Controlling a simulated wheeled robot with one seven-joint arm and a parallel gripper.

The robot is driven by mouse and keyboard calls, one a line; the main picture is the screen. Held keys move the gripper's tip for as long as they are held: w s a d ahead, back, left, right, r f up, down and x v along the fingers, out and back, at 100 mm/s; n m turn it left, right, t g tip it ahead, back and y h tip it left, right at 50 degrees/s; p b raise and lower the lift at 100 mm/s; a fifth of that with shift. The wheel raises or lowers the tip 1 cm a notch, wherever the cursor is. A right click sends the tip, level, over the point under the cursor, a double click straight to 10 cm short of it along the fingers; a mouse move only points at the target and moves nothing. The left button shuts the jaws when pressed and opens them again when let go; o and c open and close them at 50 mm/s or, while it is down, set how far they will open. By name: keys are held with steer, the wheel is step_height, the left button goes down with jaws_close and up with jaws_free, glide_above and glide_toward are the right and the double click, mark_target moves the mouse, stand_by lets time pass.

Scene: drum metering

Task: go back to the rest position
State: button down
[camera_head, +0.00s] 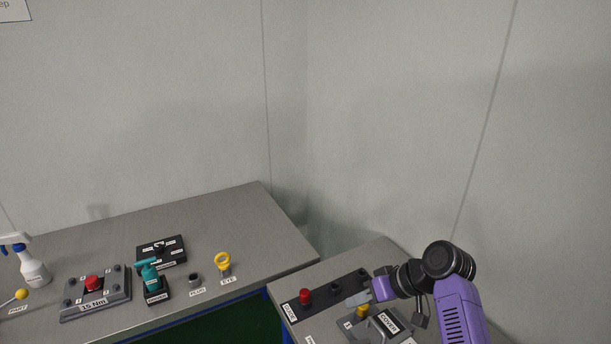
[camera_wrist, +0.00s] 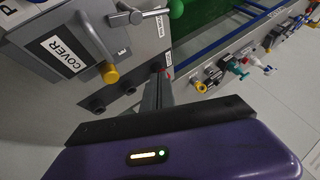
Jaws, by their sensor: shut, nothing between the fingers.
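My gripper (camera_head: 356,301) is at the end of my purple arm, over the right bench (camera_head: 374,255). Its fingers are shut with nothing between them. In the head view they appear beside the yellow knob (camera_head: 363,311) of a grey box labelled COVER (camera_head: 382,329). In the wrist view the shut fingers (camera_wrist: 158,90) point away from the purple wrist body. The COVER box (camera_wrist: 70,55) with its grey handle and yellow knob (camera_wrist: 110,75) is to their left, apart from them. The head view does not show exactly how far the fingers are from the box.
On the right bench a black plate (camera_head: 325,295) carries a red button (camera_head: 305,296). The left bench (camera_head: 225,215) holds a spray bottle (camera_head: 33,269), a 15 Nm plate (camera_head: 115,292), a teal-handled tool (camera_head: 150,278) and a yellow eye (camera_head: 223,262). The space above the benches is clear.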

steer(key=w+d+r+m+t+h, duration=0.2)
steer(key=w+d+r+m+t, duration=0.15)
steer(key=w+t, duration=0.25)
steer(key=s+d+f+m+t+h+b, duration=0.1)
steer(key=s+d+f+t+h, duration=0.15)
steer(key=s, duration=0.35)
steer(key=s+d+f+m+t+h+b, duration=0.1)
steer(key=s+d+t+h, duration=0.15)
steer(key=s, duration=0.35)
steer(key=s+a+b, duration=0.2)
steer(key=s, duration=1.8)
steer(key=s+a+n+b, duration=0.1)
steer(key=s+a+b, duration=0.1)
steer(key=s, duration=1.9)
steer(key=shift+s+b, duration=0.2)
steer(key=shift+b, duration=0.55)
